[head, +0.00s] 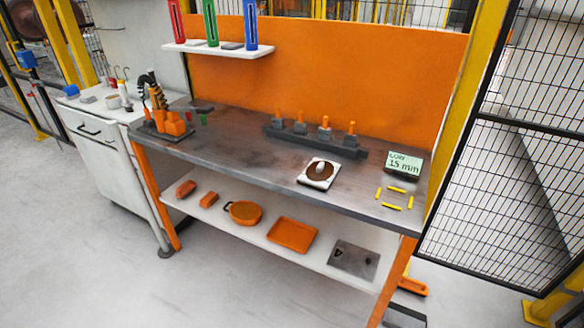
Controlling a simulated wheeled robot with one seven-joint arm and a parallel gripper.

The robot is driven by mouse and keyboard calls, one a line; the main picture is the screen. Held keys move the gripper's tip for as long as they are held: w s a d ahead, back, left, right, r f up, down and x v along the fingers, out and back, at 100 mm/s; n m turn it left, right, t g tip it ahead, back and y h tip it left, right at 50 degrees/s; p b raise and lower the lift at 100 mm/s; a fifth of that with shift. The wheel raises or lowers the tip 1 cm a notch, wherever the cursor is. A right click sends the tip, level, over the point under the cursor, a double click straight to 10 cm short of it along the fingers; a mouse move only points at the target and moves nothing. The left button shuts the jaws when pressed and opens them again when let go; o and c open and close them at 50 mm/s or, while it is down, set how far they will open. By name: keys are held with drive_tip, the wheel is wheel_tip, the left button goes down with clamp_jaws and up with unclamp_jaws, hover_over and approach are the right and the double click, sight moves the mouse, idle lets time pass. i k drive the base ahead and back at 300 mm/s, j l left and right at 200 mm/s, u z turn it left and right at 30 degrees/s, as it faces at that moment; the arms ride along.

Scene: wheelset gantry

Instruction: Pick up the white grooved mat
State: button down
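A white square piece (304,179) lies flat on the grey bench top, right of the middle and close to the front edge. It is the only thing that looks like the white mat, but grooves are too small to make out. A brown round disc (314,177) with a pale rounded piece on it sits over its middle and hides that part. My gripper is not in view.
Yellow strips (396,189) mark a bare patch of the bench (240,150) at right, before a sign (403,164) reading "15 mm". A dark rack (315,139) with orange-topped pieces stands behind. An orange tool stand (170,124) is at left. A lower shelf (262,236) holds orange items.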

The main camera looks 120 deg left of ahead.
sight(319, 174)
drive_tip(key=u, duration=3.35)
drive_tip(key=i+l+z, duration=0.15)
drive_tip(key=i+z, duration=0.15)
drive_tip(key=i, duration=1.1)
